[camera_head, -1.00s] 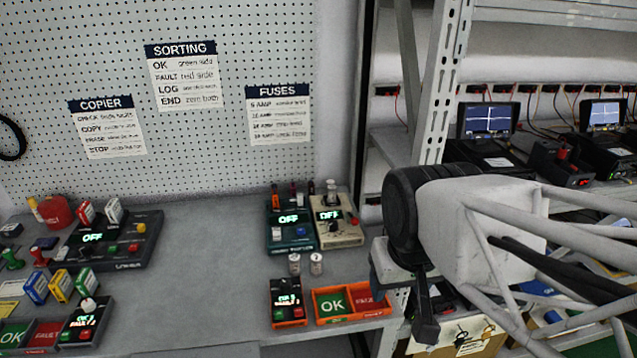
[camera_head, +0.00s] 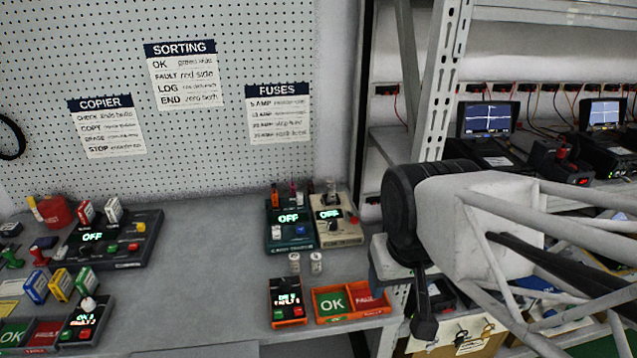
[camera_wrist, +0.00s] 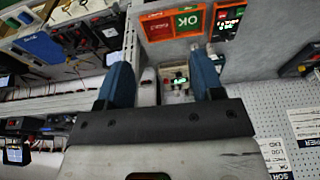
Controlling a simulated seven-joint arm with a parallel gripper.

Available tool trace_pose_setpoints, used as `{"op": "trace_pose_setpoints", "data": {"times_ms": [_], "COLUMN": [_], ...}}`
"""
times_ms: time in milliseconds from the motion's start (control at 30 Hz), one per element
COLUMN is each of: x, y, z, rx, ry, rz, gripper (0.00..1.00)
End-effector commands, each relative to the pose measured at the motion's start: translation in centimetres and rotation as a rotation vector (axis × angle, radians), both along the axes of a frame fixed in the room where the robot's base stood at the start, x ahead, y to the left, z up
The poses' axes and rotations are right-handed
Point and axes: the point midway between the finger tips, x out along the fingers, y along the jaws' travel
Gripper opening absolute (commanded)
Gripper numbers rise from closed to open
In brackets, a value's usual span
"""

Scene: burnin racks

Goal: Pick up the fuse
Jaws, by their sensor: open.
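Two small pale cylinders with metal-looking ends, which look like fuses, stand upright side by side on the bench in the head view: the left fuse (camera_head: 294,263) and the right fuse (camera_head: 316,262). I cannot tell which one the task means. My gripper (camera_wrist: 160,64) is open, its two blue fingers wide apart with nothing held between them. In the head view my gripper (camera_head: 424,322) is right of the bench edge, to the right of the fuses and apart from them. In the wrist view the right finger partly covers the area near the fuses.
Behind the fuses stand a teal tester (camera_head: 290,236) and a beige tester (camera_head: 337,232). In front are an orange OK/FAULT tray (camera_head: 352,318) and a small counter box (camera_head: 288,312). A rack post (camera_head: 444,80) rises behind my arm. The bench middle (camera_head: 205,285) is clear.

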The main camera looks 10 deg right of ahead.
Motion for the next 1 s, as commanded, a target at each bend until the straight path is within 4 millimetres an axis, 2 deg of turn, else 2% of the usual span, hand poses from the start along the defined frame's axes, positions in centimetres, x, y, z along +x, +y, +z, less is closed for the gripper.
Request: {"op": "trace_pose_setpoints", "data": {"times_ms": [167, 367, 733, 1000], "x": [1.5, 5.2, 14.5, 21.4], "y": [0.0, -0.1, -0.3, -0.4], "z": [0.5, 1.6, 3.0, 2.9], "rx": [0.012, 0.04, 0.1, 0.138], "ry": [0.006, 0.022, 0.057, 0.081], "rz": [-0.051, -0.176, -0.489, -0.719], "gripper": [0.61, 0.61, 0.61, 0.61]}}
